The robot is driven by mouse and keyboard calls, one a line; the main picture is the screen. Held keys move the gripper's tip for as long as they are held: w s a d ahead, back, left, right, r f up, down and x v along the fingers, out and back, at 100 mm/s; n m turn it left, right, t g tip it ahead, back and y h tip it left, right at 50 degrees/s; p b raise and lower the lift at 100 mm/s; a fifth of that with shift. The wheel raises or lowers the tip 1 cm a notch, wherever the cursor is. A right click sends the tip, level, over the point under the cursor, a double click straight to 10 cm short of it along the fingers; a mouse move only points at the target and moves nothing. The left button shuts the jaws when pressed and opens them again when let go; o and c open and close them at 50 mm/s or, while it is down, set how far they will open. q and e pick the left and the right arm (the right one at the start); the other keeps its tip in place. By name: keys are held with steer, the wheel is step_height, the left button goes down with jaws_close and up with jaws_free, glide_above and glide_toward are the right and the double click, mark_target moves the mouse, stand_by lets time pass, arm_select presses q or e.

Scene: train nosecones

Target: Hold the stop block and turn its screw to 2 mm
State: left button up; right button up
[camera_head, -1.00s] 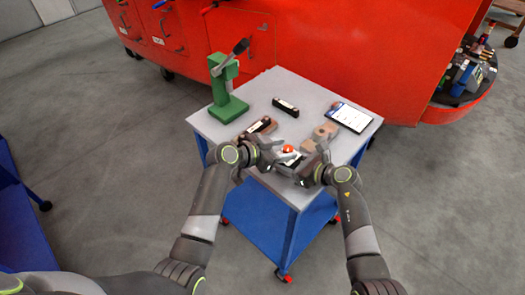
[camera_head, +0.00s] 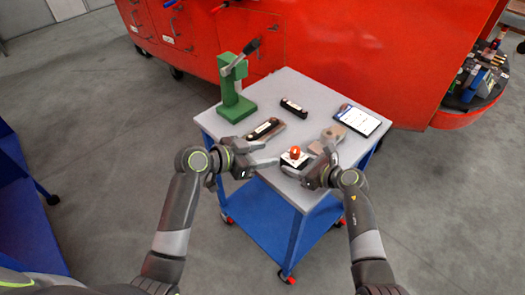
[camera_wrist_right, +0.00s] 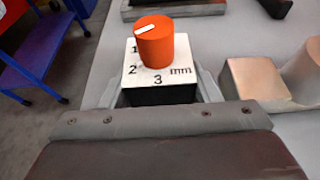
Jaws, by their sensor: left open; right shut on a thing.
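The stop block (camera_head: 293,160) is a small dark block with a white top plate and an orange screw knob (camera_head: 295,152). In the right wrist view, the plate (camera_wrist_right: 160,85) reads 1, 2, 3 and mm, and the knob (camera_wrist_right: 157,45) carries a white line on its top, at the left near the 1 side. My right gripper (camera_head: 306,166) is shut on the block at the table's front edge; its fingers flank the block in the wrist view. My left gripper (camera_head: 271,154) is open and empty, left of the knob and apart from it.
On the grey table (camera_head: 300,92) stand a green lever press (camera_head: 236,100), a dark bar (camera_head: 293,107), a brown bar with a label (camera_head: 265,131), a brownish block piece (camera_head: 331,136) and a tablet (camera_head: 358,120). A red body (camera_head: 350,60) stands behind the table.

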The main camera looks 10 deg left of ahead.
steer(key=o, duration=1.3)
